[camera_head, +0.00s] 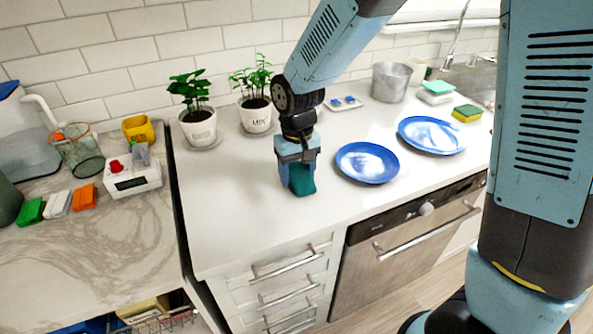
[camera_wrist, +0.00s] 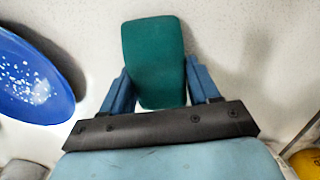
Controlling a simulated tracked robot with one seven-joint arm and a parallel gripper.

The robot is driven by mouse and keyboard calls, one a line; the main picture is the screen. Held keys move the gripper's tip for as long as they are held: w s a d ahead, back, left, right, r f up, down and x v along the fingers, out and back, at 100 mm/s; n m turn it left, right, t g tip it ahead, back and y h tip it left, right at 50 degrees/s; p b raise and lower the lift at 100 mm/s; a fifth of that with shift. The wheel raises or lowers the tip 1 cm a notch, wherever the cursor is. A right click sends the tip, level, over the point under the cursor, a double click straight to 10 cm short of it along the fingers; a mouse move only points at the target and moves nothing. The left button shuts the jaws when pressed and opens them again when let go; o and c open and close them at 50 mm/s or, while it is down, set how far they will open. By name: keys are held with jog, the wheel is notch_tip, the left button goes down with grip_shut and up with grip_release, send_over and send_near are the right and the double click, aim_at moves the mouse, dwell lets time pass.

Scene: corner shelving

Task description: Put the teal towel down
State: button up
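The teal towel (camera_head: 302,180) is a small folded block at my gripper's tip, low over the white counter between the plants and a blue plate. In the wrist view the towel (camera_wrist: 154,62) lies between the two blue fingers, its sides against them. My gripper (camera_head: 298,172) points down and is shut on the towel; it also shows in the wrist view (camera_wrist: 160,92). I cannot tell whether the towel's underside touches the counter (camera_head: 237,222).
Two blue-and-white plates (camera_head: 367,163) (camera_head: 431,136) lie to the right; the nearer one also shows in the wrist view (camera_wrist: 32,82). Potted plants (camera_head: 198,126) (camera_head: 256,114) stand behind. The counter left and front of my gripper is clear, ending above drawers (camera_head: 285,285).

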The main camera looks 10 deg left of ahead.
aim_at(298, 169)
jog(key=o, duration=0.5)
jog(key=shift+c, duration=0.2)
notch_tip(298, 169, up, 12)
dwell(0.4)
jog(key=shift+d+r, duration=0.1)
jog(key=shift+r, duration=0.05)
jog(key=s+d+r+m+t, duration=0.15)
jog(key=d+r, duration=0.25)
jog(key=d, duration=0.5)
jog(key=d+r+m+t, duration=0.15)
jog(key=d+r, duration=0.25)
jog(key=d, duration=0.4)
jog(key=s+d+r+m+t, duration=0.2)
jog(key=s+d+m, duration=0.1)
jog(key=s+d, duration=0.6)
jog(key=shift+s+d+r+t, duration=0.3)
jog(key=shift+s+d+r, duration=0.1)
jog(key=shift+d, duration=1.9)
